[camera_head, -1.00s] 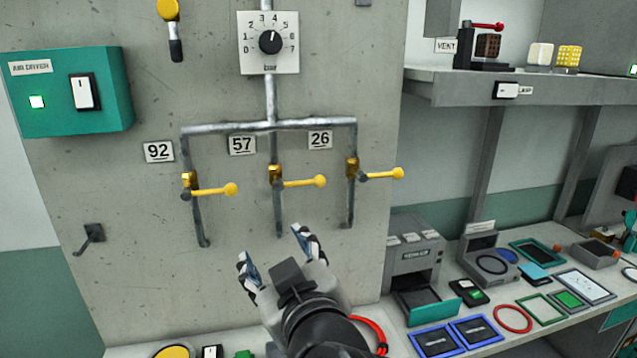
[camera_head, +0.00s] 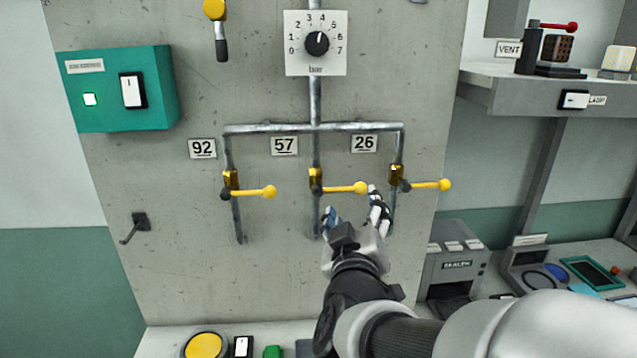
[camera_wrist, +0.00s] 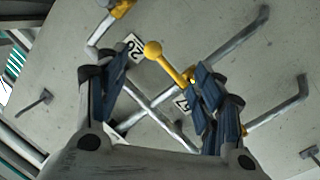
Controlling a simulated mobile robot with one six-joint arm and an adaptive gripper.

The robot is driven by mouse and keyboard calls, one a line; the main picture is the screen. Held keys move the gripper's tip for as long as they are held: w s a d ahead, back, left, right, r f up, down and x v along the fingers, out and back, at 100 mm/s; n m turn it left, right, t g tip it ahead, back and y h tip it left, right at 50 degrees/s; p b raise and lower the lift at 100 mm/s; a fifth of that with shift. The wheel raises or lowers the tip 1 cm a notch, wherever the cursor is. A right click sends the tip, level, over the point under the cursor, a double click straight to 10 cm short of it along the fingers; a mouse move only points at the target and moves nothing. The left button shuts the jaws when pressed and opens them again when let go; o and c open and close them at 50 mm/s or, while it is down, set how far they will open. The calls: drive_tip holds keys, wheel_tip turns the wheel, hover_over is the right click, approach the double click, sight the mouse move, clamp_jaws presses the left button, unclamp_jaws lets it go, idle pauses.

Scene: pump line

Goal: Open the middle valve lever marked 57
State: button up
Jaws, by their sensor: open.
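The middle valve lever (camera_head: 343,188) under the label 57 (camera_head: 284,146) is yellow with a ball end and points right, roughly level, from a brass valve on the middle pipe. My gripper (camera_head: 352,206) is open just below the lever's ball end, with its fingers pointing up toward the panel.
Similar yellow levers stand at the left, marked 92 (camera_head: 256,191), and at the right, marked 26 (camera_head: 428,185); both point right. A dial (camera_head: 317,43) is above the pipes, a teal switch box (camera_head: 115,88) at upper left and a hook (camera_head: 135,226) below it. A shelf (camera_head: 520,88) juts out at right.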

sight(356, 193)
drive_tip(key=w, duration=0.3)
drive_tip(key=w+d, duration=0.1)
drive_tip(key=w, duration=0.2)
drive_tip(key=w+d+b, duration=0.1)
drive_tip(key=w, duration=0.2)
drive_tip(key=shift+f, duration=0.15)
drive_tip(key=shift+s, duration=0.1)
drive_tip(key=shift+c, duration=0.3)
